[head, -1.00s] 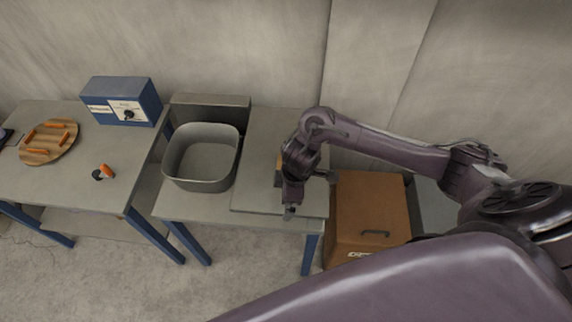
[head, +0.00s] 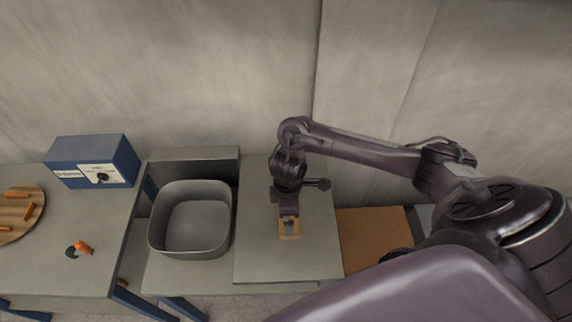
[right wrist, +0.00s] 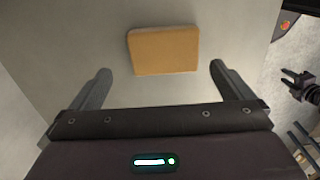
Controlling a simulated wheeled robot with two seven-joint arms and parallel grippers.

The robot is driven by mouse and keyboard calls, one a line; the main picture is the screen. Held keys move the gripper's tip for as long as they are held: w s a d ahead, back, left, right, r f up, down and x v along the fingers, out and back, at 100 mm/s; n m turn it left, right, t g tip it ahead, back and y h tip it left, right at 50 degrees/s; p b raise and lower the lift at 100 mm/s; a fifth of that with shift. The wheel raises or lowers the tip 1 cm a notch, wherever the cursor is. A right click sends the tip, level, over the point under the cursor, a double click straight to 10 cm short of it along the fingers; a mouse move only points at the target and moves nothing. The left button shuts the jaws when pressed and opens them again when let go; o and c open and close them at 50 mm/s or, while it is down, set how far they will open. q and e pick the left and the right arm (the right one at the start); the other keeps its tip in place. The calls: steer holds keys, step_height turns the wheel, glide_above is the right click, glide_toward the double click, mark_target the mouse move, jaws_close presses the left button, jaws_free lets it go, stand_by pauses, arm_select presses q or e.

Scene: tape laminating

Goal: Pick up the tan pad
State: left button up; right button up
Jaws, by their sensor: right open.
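The tan pad (head: 290,237) lies flat on the grey board (head: 258,262) on the right-hand table. My right gripper (head: 289,220) points down over it and partly hides it in the head view. In the right wrist view the pad (right wrist: 163,50) lies whole, slightly turned, between the lines of the two fingers and just past their tips. The right gripper (right wrist: 160,69) is open with nothing between its fingers. A small dark gripper (right wrist: 297,82) at the right edge of that view looks like my left one; its jaw state is unclear.
A grey open bin (head: 190,250) stands left of the board. Farther left, another table holds a blue box (head: 92,162), a round wooden board (head: 18,212) with orange pieces, and an orange-and-black item (head: 80,249). A brown box (head: 372,236) stands right of the table. The board around the pad is clear.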

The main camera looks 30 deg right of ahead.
mark_target(297, 229)
steer(key=shift+s+f, duration=0.3)
steer(key=shift+f, duration=0.25)
steer(key=shift+s+f, duration=0.25)
steer(key=shift+f, duration=0.25)
step_height(297, 229, down, 2)
steer(key=shift+w+f, duration=0.1)
steer(key=shift+f, duration=0.1)
steer(key=shift+w+f, duration=0.1)
steer(key=shift+f, duration=0.25)
steer(key=shift+d+f, duration=0.1)
steer(key=c, duration=0.9)
arm_select(q)
steer(key=shift+s+f, duration=0.25)
steer(key=shift+s, duration=0.5)
